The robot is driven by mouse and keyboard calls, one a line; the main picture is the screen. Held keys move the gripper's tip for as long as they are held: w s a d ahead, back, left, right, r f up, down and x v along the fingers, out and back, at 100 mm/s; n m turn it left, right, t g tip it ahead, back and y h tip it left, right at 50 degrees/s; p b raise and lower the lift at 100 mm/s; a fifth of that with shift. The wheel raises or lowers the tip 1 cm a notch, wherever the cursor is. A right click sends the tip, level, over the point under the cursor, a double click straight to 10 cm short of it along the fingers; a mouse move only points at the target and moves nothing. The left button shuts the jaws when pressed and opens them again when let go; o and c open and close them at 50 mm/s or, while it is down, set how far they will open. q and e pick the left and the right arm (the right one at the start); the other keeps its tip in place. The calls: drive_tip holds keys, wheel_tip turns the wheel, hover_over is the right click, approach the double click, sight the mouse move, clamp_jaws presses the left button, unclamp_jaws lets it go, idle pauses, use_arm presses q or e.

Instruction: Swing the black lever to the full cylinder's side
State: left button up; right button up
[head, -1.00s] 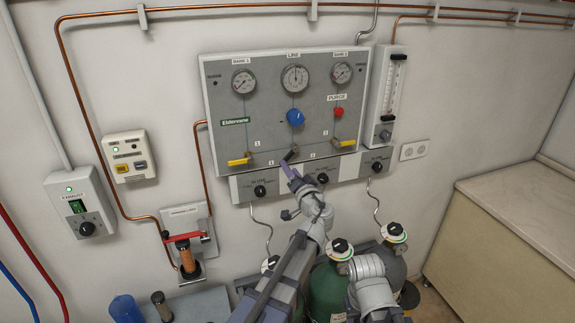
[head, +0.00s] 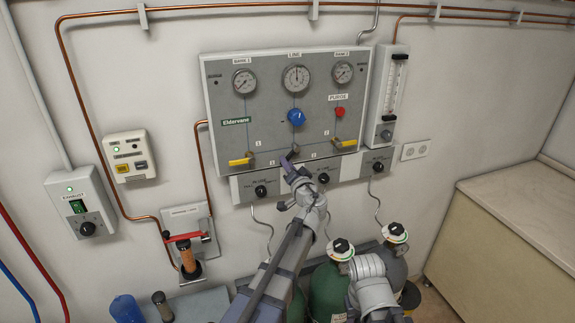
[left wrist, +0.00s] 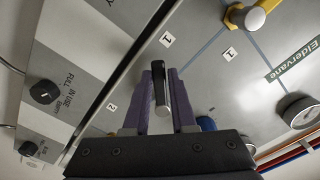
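The gas panel (head: 225,165) on the wall carries a short black lever (head: 293,152) at its lower middle, between two yellow-handled valves. My left gripper (head: 288,164) is at the lever from below. In the left wrist view the black lever (left wrist: 160,92) lies between my two purple fingers (left wrist: 161,108), with little or no gap; whether they press on it is unclear. Bank gauges (head: 244,80) and (head: 342,72) sit top left and top right, too small to read surely. Two gas cylinders (head: 327,290) stand below, partly hidden by my arms. My right gripper is not in view.
The left yellow valve handle (head: 240,161) and right yellow handle (head: 347,143) flank the lever. A blue knob (head: 296,118) sits above it. A cabinet (head: 510,230) stands at the right.

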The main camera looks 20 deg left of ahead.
use_arm(q)
drive_tip(key=shift+w+d, duration=0.1)
clamp_jaws()
idle(0.3)
idle(0.5)
